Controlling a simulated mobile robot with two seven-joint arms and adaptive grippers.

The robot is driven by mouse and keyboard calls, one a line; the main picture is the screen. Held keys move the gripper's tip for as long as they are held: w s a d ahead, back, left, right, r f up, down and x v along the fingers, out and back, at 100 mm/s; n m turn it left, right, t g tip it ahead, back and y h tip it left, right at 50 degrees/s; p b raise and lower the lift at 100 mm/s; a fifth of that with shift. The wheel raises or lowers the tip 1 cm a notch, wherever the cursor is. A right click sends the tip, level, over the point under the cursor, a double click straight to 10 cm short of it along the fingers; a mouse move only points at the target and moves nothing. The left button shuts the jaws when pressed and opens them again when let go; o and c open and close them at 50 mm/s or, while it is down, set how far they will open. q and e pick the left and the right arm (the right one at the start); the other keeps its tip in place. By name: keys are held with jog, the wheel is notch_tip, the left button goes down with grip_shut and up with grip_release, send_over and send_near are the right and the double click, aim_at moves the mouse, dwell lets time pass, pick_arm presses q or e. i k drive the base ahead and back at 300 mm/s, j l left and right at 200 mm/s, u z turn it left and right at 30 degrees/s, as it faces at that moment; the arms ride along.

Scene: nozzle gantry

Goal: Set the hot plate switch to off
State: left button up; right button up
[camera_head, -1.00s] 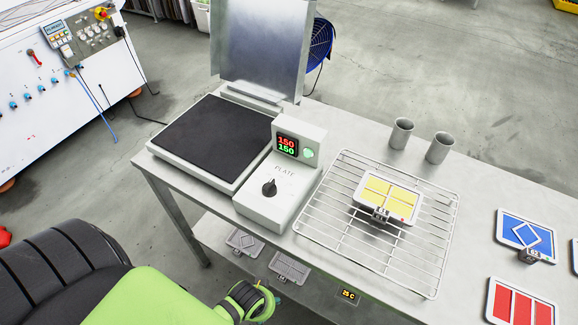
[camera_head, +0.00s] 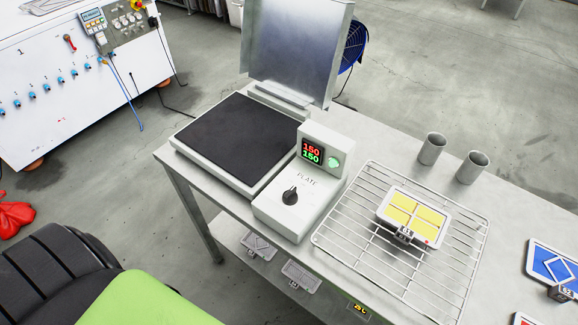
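The hot plate control box (camera_head: 277,217) is white and stands on the steel table in the middle of the view. Its black rotary switch (camera_head: 290,195) sits on the top face below the word PLATE, its pointer mark facing roughly away from me. The display (camera_head: 311,152) reads 150 in red over 150 in green, and a round green light (camera_head: 333,162) glows beside it. The black hot plate (camera_head: 238,137) lies to the left of the box. Neither gripper shows; only a black and green part of my own body is at the lower left.
A wire rack (camera_head: 350,245) right of the box bears a framed yellow plate (camera_head: 414,214). Two metal cups (camera_head: 432,149) stand behind it. A blue framed plate (camera_head: 553,265) lies at the right. An upright metal sheet (camera_head: 297,50) stands behind the hot plate.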

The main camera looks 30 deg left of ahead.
aim_at(290, 197)
jog(key=i+u, duration=0.1)
jog(key=u, duration=0.25)
jog(key=i+u, duration=0.15)
jog(key=u, duration=0.2)
